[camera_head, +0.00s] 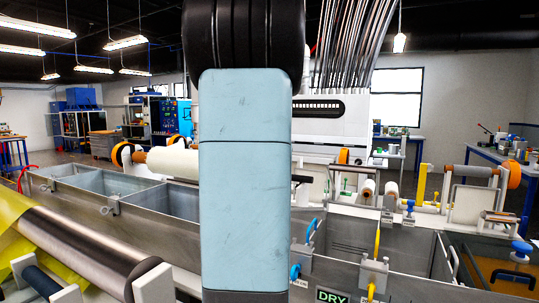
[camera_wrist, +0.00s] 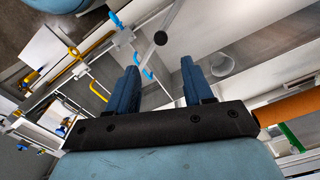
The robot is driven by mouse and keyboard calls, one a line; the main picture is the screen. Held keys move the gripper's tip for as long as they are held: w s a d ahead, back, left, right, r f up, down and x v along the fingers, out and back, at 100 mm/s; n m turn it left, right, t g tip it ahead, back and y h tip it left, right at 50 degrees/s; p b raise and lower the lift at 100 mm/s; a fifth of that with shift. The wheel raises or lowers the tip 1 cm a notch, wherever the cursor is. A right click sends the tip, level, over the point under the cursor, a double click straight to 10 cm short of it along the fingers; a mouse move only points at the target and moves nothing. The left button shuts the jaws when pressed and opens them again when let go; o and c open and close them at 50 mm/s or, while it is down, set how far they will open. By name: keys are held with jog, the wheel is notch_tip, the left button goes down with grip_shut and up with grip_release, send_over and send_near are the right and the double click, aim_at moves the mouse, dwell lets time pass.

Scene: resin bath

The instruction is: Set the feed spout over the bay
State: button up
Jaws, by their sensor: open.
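My gripper (camera_wrist: 159,65) is open, with two dark blue fingers apart and nothing between them. Past the fingertips in the wrist view a grey rod ends in a black ball knob (camera_wrist: 160,38). A blue curved handle (camera_wrist: 143,66) lies near the left fingertip. I cannot tell for certain which part is the feed spout. In the head view the metal bath has open bays (camera_head: 345,235) right of my arm, with a green-lettered "DRY" sign (camera_head: 331,296) at the front. My arm hides the middle of the bath, and my gripper is not visible there.
A yellow handle (camera_wrist: 99,92) stands left of my gripper in the wrist view. A pale round cup shape (camera_wrist: 222,65) lies right of the fingers. Left in the head view are a large metal roller (camera_head: 85,250) with yellow sheet and open tanks (camera_head: 95,185).

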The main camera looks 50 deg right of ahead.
jog(key=shift+s+d+f+n, duration=0.25)
jog(key=shift+d+n, duration=0.05)
jog(key=shift+c, duration=1.4)
jog(key=s+d+f+n, duration=0.1)
jog(key=d+n, duration=0.1)
jog(key=s+d+f+n+t+h, duration=0.1)
jog(key=f+n, duration=0.1)
jog(key=s+d+f+n+t+h, duration=0.1)
jog(key=s+d+n, duration=0.1)
jog(key=n, duration=0.1)
jog(key=shift+d+f, duration=0.35)
jog(key=shift+f, duration=0.05)
grip_shut()
notch_tip(320, 180, down, 11)
jog(key=s+n+h, duration=0.1)
jog(key=n, duration=0.1)
jog(key=shift+d+t, duration=0.3)
jog(key=shift+d, duration=0.15)
